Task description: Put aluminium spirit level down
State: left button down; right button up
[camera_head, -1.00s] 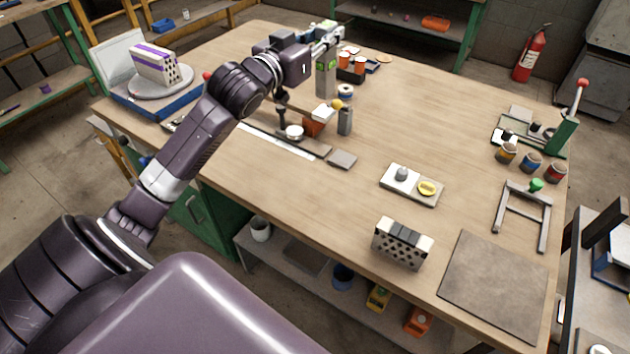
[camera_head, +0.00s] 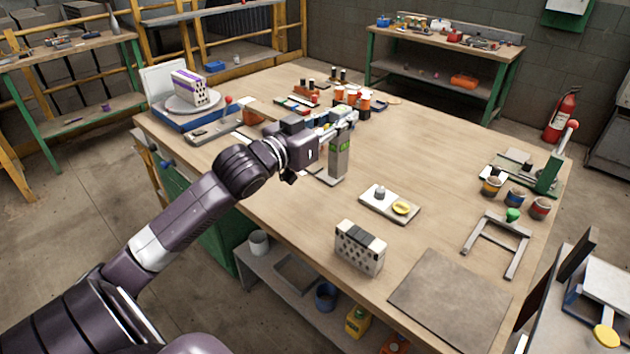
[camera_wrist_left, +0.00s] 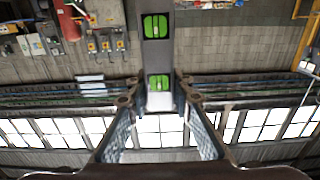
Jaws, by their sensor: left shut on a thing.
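The aluminium spirit level (camera_head: 339,162) is a grey upright bar with green vials. My left gripper (camera_head: 343,121) is shut on its upper part. The level's lower end hangs over the middle of the workbench; I cannot tell whether it touches the top. In the left wrist view the level (camera_wrist_left: 158,62) stands between the two fingers of my left gripper (camera_wrist_left: 158,97), with two green vials showing. My right gripper is not in view.
A small tray (camera_head: 378,211) with a knob and yellow piece lies to the right of the level. A perforated brick (camera_head: 360,250) and a grey mat (camera_head: 450,297) are nearer the front. Cans (camera_head: 515,197) and a metal frame (camera_head: 495,245) stand at right. Wood beyond the tray is clear.

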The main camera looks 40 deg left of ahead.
pick_arm(q)
send_over(331, 173)
jog(key=w, duration=0.2)
notch_tip(331, 173, down, 5)
jog(key=shift+w+f, duration=0.1)
jog(key=shift+f, duration=0.1)
notch_tip(331, 173, down, 7)
jog(key=shift+d+r, duration=0.1)
jog(key=shift+d, duration=0.05)
jog(key=shift+f, duration=0.65)
notch_tip(331, 173, down, 4)
jog(key=shift+r, duration=0.15)
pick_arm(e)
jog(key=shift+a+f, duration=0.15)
pick_arm(q)
jog(key=shift+f, duration=0.2)
jog(key=c, duration=1.7)
grip_release()
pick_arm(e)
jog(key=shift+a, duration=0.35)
